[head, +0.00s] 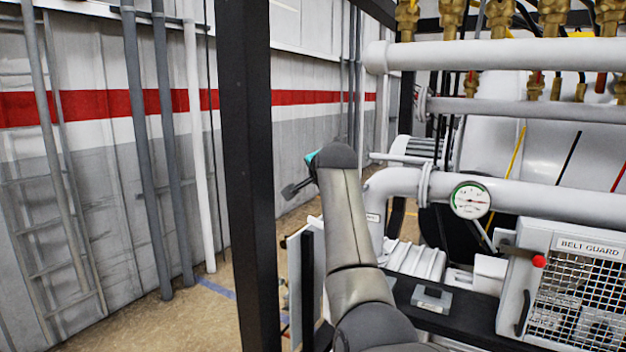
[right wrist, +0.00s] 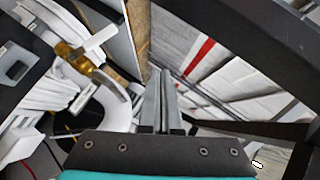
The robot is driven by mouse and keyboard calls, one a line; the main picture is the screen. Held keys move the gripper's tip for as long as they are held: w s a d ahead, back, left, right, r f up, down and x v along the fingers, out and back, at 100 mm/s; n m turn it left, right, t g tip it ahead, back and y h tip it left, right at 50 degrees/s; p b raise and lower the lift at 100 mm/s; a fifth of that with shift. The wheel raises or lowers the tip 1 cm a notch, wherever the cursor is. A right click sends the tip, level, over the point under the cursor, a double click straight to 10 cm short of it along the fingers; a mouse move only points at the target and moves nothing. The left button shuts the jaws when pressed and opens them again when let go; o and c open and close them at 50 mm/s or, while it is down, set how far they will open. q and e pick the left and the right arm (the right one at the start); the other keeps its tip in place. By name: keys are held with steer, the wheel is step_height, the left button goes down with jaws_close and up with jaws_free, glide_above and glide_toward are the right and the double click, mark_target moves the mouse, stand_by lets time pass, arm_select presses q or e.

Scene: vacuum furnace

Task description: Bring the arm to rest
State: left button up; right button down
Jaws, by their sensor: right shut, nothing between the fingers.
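My right arm reaches up from the bottom of the head view, bent at the top. Its small dark gripper (head: 292,190) points left, in the gap between the black post and the white pipes. In the right wrist view the two grey fingers (right wrist: 161,88) lie side by side, shut, with nothing between them. They touch nothing that I can see. My left gripper is not in the head view.
A black post (head: 248,160) stands just left of the gripper. White pipes (head: 520,194) with a pressure gauge (head: 470,200) run on the right, above a belt guard (head: 580,290) with a red knob (head: 539,262). A brass valve (right wrist: 75,57) shows in the wrist view. Floor (head: 200,315) lies open at left.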

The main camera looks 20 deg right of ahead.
steer(key=shift+s+a+r, duration=0.2)
steer(key=shift+s+r, duration=0.05)
stand_by(0.4)
